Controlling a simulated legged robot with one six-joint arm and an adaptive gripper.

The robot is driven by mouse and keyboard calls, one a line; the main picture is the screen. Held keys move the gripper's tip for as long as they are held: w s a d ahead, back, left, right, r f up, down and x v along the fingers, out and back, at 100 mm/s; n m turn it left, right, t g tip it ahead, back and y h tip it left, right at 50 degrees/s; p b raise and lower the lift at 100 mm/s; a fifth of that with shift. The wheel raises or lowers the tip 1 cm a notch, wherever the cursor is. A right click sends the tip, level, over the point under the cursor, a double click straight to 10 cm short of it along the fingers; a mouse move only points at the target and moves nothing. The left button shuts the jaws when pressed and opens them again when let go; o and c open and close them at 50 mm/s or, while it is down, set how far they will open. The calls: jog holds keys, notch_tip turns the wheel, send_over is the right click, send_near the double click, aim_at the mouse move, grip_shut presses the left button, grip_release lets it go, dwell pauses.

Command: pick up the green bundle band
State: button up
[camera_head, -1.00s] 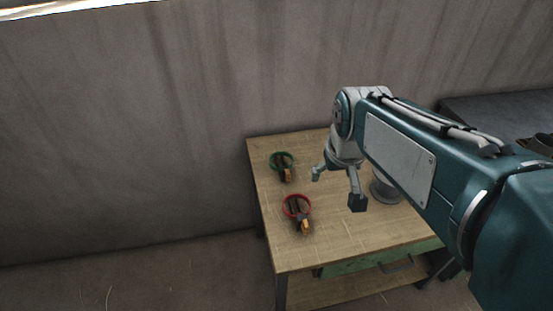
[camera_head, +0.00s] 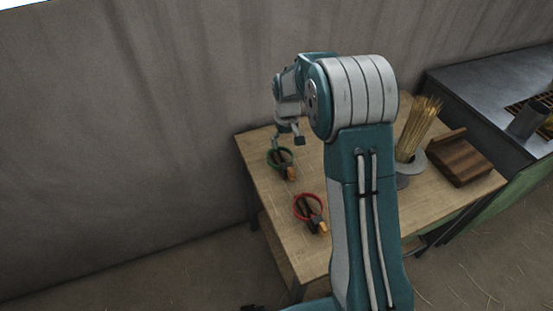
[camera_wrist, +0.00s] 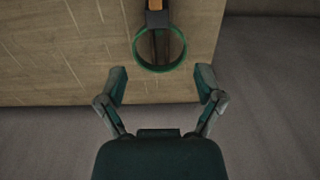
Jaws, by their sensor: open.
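The green bundle band (camera_head: 279,155) is a ring with a dark and orange-tan tool-like part, lying near the left back edge of the wooden table. In the wrist view the green band (camera_wrist: 160,66) lies just beyond and between my fingertips, with its dark and orange part reaching to the top edge. My gripper (camera_head: 288,138) is above the table's back left, close to the green band. In the wrist view my gripper (camera_wrist: 161,84) is open and empty, its two fingers spread apart. I cannot tell the exact height between them.
A red band (camera_head: 308,207) with a similar part lies nearer the front of the wooden table (camera_head: 262,187). A straw bundle (camera_head: 417,128) stands in a grey holder (camera_head: 411,164) beside a wooden block (camera_head: 459,161). A wall is close behind the table.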

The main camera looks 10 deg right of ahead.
jog(key=shift+d+f, duration=0.25)
jog(key=shift+f, duration=0.1)
send_over(287, 167)
jog(key=w, duration=0.1)
notch_tip(287, 167, down, 5)
jog(key=shift+w+d+r, duration=0.1)
jog(key=shift+w+r, duration=0.05)
jog(key=shift+a+f, duration=0.2)
jog(key=shift+f, duration=0.1)
jog(key=f, duration=0.2)
jog(key=s+f, duration=0.1)
jog(key=f, duration=0.1)
jog(key=shift+s+d+f, duration=0.15)
jog(key=shift+s+d, duration=0.05)
jog(key=shift+d+f, duration=0.15)
jog(key=shift+f, duration=0.25)
jog(key=shift+c, duration=0.3)
grip_shut()
